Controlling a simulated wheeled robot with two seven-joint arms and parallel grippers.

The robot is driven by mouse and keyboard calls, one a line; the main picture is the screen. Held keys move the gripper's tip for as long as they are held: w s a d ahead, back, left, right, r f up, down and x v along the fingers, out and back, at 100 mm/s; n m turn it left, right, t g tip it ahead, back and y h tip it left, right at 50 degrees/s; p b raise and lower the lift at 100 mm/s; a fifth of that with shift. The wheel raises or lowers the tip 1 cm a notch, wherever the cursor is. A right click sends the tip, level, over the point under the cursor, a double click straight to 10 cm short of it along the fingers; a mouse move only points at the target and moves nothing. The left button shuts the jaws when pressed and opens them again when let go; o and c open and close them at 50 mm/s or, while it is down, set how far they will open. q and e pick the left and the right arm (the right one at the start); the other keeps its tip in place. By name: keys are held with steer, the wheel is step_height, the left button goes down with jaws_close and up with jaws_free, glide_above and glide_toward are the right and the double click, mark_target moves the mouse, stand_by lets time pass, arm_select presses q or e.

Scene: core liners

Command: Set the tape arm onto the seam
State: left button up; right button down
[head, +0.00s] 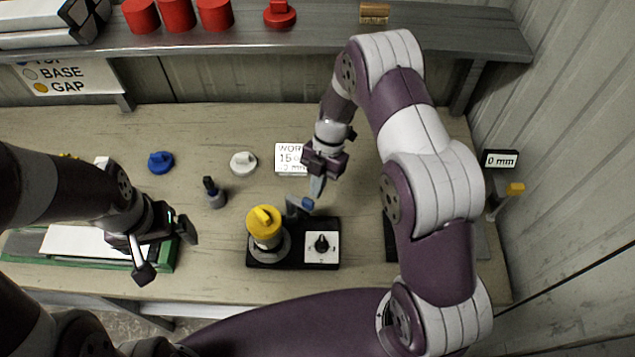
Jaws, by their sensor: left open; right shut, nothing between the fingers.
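A black-based fixture (292,258) sits near the table's front edge. It carries a grey cylinder with a yellow cap (263,222) and a white dial plate (330,256) with a black knob. A dark arm with a blue part (300,206) stands at its back edge; it may be the tape arm, but I cannot tell for sure. I cannot make out the seam. My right gripper (316,188) points down, shut and empty, just behind and above the blue part; I cannot tell whether they touch. My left gripper (166,252) is open and empty over the green-edged tray's right end.
The green-framed tray (168,262) lies at left. A blue cap (160,162), a white cap (243,162), a small dark-topped grey piece (214,193) and a white sign (290,158) stand behind the fixture. A "0 mm" display (500,159) is at right. A shelf (320,33) spans the back.

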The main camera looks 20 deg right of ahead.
steer(key=shift+d, duration=0.1)
arm_select(q)
steer(key=shift+f+b, duration=0.65)
arm_select(e)
steer(key=shift+s+m, duration=0.25)
steer(key=shift+m, duration=0.55)
arm_select(q)
steer(key=shift+f, duration=0.1)
arm_select(e)
steer(key=shift+f+t, duration=0.1)
steer(key=shift+t, duration=0.2)
